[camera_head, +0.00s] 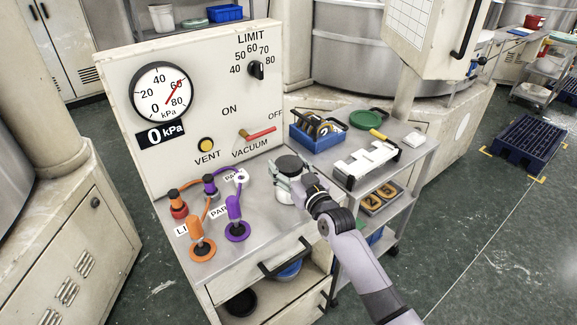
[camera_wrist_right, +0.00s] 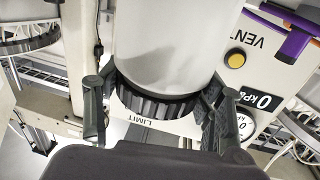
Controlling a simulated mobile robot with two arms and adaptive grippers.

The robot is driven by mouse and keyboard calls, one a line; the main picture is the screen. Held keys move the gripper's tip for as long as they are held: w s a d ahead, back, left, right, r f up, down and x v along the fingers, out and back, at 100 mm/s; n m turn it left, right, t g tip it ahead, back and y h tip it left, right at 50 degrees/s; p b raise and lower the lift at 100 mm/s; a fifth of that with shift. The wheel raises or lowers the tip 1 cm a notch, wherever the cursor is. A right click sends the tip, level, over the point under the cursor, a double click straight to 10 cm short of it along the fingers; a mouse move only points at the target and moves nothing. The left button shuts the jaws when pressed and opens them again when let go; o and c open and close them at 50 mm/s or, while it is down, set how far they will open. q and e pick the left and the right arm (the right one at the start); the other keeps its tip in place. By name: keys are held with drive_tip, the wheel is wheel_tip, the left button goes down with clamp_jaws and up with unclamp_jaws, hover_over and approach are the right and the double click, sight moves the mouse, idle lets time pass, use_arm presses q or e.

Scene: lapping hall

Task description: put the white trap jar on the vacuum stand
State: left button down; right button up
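The white trap jar (camera_head: 285,197) with a dark lid is at the right end of the grey top of the vacuum stand (camera_head: 262,232). In the right wrist view the jar (camera_wrist_right: 165,45) fills the space between the fingers, its black ribbed lid (camera_wrist_right: 155,101) toward the palm. My right gripper (camera_head: 291,181) has its fingers on both sides of the jar near the lid, with no clear gap. I cannot tell whether the jar's base touches the top. My left gripper is out of view.
Orange (camera_head: 197,236) and purple (camera_head: 235,218) hose fittings stand left of the jar. The gauge panel (camera_head: 205,105) rises behind. A cart (camera_head: 393,185) at the right holds a blue bin (camera_head: 313,141), a white block fixture (camera_head: 367,162) and a green lid (camera_head: 366,119).

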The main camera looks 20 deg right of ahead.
drive_tip(key=o, duration=0.5)
drive_tip(key=shift+r, duration=0.15)
drive_tip(key=shift+s+d, duration=0.1)
drive_tip(key=shift+s, duration=0.25)
drive_tip(key=s, duration=0.3)
drive_tip(key=s+d, duration=0.1)
drive_tip(key=s, duration=0.3)
drive_tip(key=s+d+b, duration=0.1)
drive_tip(key=s, duration=0.3)
